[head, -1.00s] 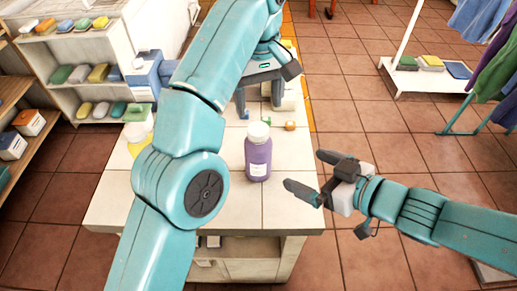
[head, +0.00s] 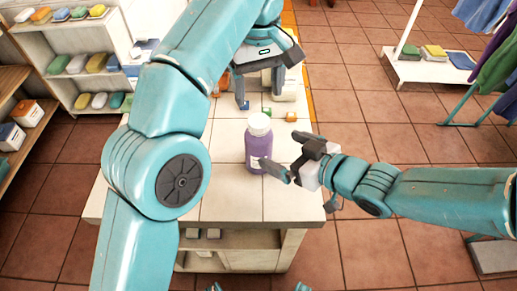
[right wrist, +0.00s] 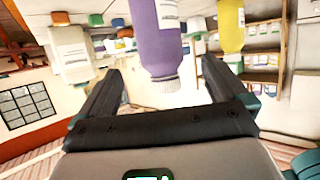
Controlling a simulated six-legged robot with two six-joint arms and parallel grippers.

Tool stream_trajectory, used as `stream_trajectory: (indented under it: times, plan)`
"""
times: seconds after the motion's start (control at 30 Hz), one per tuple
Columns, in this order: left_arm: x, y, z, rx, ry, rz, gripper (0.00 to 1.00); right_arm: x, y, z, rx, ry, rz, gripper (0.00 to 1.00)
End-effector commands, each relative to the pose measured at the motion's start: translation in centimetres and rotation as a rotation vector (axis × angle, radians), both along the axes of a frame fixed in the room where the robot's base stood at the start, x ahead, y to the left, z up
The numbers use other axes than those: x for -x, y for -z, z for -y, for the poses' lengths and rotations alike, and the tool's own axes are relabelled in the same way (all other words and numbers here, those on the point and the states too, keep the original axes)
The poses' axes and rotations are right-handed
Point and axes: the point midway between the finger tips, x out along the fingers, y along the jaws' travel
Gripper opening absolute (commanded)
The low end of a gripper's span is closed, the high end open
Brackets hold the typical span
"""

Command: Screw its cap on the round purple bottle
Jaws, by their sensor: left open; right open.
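The round purple bottle (head: 259,153) stands upright on the tiled counter, and a white cap (head: 260,124) sits on its top. How tightly the cap sits cannot be told. My right gripper (head: 287,153) is open beside the bottle, on its right, with its fingers pointing toward it. In the right wrist view, which is upside down, the bottle (right wrist: 155,32) and the white cap (right wrist: 167,92) show between the open fingers, apparently ahead of them. My left gripper (head: 260,97) is open and empty over the far part of the counter, behind the bottle.
Small orange (head: 290,117) and green (head: 266,111) pieces lie on the counter behind the bottle. The right wrist view also shows a yellow bottle (right wrist: 231,28) and a whitish bottle (right wrist: 70,52). My left arm hides the counter's left part. The counter's front (head: 235,205) is clear.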

Motion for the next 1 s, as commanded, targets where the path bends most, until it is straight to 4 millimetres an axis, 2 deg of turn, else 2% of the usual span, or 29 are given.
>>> stream_trajectory:
  times: [0.2, 0.4, 0.6, 0.9, 0.97, 1.0]
  plan:
    - [-0.2, 0.0, 0.0, 0.0, 0.0, 0.0, 0.7, -3.0, 1.8, -3.0, 0.001, -0.003, -0.002, 0.99]
    - [-0.2, 0.0, 0.0, 0.0, 0.0, 0.0, 0.7, -5.1, 2.9, -5.0, 0.001, -0.002, -0.001, 0.99]
    - [-0.2, 0.0, 0.0, 0.0, 0.001, 0.0, 0.7, -6.0, 3.4, -5.9, 0.001, 0.0, 0.001, 0.99]
    - [-0.2, 0.0, 0.0, 0.0, 0.001, 0.0, 0.7, -6.1, 3.5, -6.0, 0.0, 0.0, 0.0, 0.99]
    - [-0.2, 0.0, 0.0, 0.0, 0.001, 0.0, 0.7, -6.1, 3.5, -5.9, 0.0, 0.0, 0.0, 0.83]
    - [-0.2, 0.0, 0.0, 0.0, 0.001, 0.0, 0.7, -6.1, 3.5, -5.9, 0.0, 0.0, 0.0, 0.7]
